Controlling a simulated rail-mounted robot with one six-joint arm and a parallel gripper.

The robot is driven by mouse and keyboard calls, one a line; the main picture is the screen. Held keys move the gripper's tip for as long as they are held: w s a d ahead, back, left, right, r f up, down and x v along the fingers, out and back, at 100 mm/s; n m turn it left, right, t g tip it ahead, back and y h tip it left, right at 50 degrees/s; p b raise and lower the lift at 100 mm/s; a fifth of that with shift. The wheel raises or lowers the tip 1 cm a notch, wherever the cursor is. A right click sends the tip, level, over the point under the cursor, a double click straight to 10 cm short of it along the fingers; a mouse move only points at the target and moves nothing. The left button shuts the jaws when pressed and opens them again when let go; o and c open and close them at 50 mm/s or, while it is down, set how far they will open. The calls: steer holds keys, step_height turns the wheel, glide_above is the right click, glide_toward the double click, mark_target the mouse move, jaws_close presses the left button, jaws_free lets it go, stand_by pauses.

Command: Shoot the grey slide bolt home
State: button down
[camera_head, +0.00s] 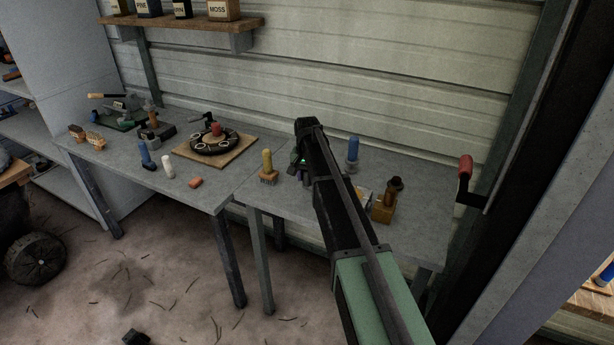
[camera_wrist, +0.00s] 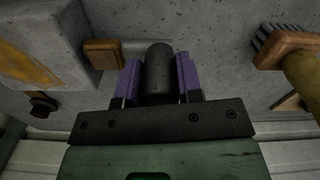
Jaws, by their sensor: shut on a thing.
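My gripper (camera_wrist: 158,82) is shut with its two purple fingers on either side of a dark grey rounded knob (camera_wrist: 159,66). A short light-grey bar (camera_wrist: 137,47) shows behind the knob and runs left to a small brown block (camera_wrist: 103,54). The bar and knob look like the grey slide bolt, but the fingers hide how they join. In the head view my gripper (camera_head: 303,172) is low over the right-hand table, and my arm hides most of what it holds.
A yellow-handled brush (camera_head: 267,163) stands left of my gripper and a blue-handled tool (camera_head: 353,150) right of it. A wooden block (camera_head: 384,207) stands near the front. A red-handled lever (camera_head: 465,168) is at the right. A round black turntable (camera_head: 215,142) sits on the left table.

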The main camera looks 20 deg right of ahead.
steer(key=shift+s+d, duration=1.2)
steer(key=c, duration=0.8)
jaws_free()
steer(key=shift+w, duration=0.1)
step_height(320, 180, up, 11)
steer(key=p, duration=1.1)
